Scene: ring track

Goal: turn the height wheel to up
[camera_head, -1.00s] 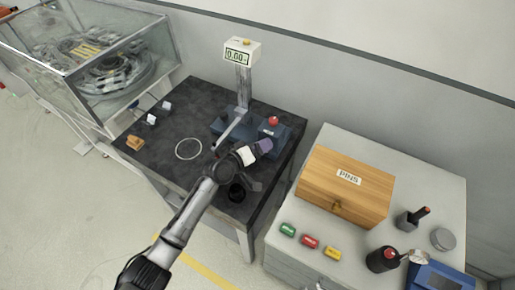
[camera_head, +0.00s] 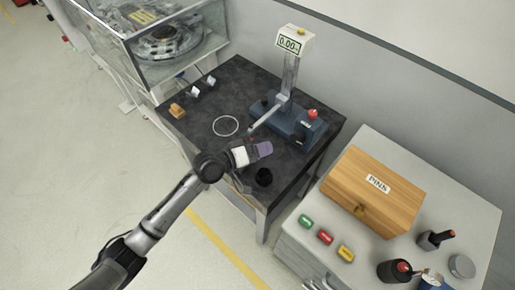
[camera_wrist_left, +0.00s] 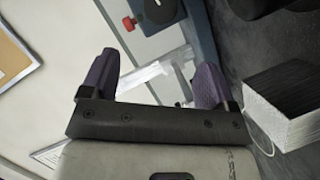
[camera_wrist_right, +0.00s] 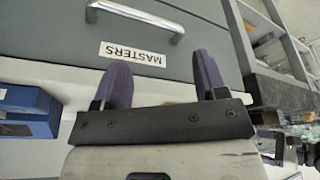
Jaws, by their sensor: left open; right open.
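The measuring stand has a blue base (camera_head: 290,122), a grey column (camera_head: 289,74) and a display (camera_head: 292,42) reading 0.00. A red knob (camera_head: 312,114) sits on the right of the base; it also shows in the left wrist view (camera_wrist_left: 129,23), beside a round dark part (camera_wrist_left: 158,8). I cannot tell surely which part is the height wheel. My left gripper (camera_head: 264,149) is open and empty, in front of the base and apart from it. Its purple fingers frame the left wrist view (camera_wrist_left: 155,82). My right gripper (camera_wrist_right: 162,78) is open and empty before a drawer labelled MASTERS (camera_wrist_right: 135,52).
A white ring (camera_head: 225,126) and small blocks (camera_head: 194,88) lie on the dark table (camera_head: 235,75). A wooden PINS box (camera_head: 372,190) and coloured cylinders (camera_head: 325,237) sit on the right cabinet. A glass case (camera_head: 165,40) stands at left.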

